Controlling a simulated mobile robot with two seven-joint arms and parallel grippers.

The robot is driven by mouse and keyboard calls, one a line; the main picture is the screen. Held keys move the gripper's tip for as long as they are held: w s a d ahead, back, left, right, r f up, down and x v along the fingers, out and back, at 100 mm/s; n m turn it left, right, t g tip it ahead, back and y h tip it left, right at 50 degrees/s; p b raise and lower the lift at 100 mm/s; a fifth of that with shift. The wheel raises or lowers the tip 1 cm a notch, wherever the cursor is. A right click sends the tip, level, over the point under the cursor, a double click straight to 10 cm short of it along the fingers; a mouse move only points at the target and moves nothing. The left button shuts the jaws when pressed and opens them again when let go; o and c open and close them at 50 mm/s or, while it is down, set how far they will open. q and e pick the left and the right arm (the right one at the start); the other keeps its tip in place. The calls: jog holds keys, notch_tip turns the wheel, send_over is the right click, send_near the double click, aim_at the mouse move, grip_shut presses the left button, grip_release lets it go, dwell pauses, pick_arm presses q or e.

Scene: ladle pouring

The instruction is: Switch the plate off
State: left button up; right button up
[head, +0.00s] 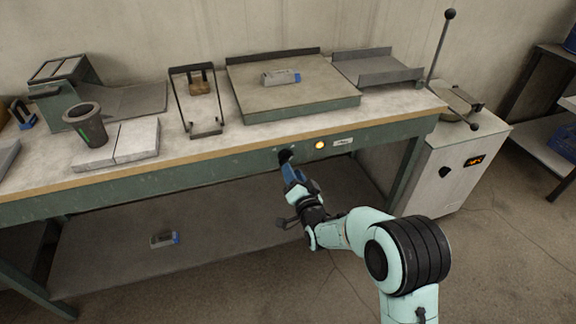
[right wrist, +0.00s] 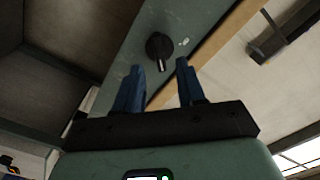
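The plate (head: 300,103) is a broad flat slab with a green front edge, standing on the workbench with a small grey and blue block on it. A black knob (head: 285,156) sits on the bench's green front rail, below the plate. To its right an amber lamp (head: 320,145) is lit. My right gripper (head: 289,172) is right in front of the knob. In the right wrist view the knob (right wrist: 158,48) shows beyond the blue fingertips of the open gripper (right wrist: 159,67), roughly in line with the gap. I cannot tell whether they touch. My left gripper is out of view.
The workbench (head: 215,150) also carries a dark cup (head: 87,124), a wire-framed stand (head: 197,100) and a grey tray (head: 377,68). A grey cabinet (head: 440,165) with a lever and lit display stands at right. A small block (head: 165,239) lies on the lower shelf.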

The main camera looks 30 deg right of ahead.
aim_at(286, 158)
jog(key=x, duration=0.4)
jog(key=shift+w+d+b, duration=0.1)
jog(key=shift+w+b, duration=0.2)
jog(key=shift+w, duration=0.1)
grip_shut()
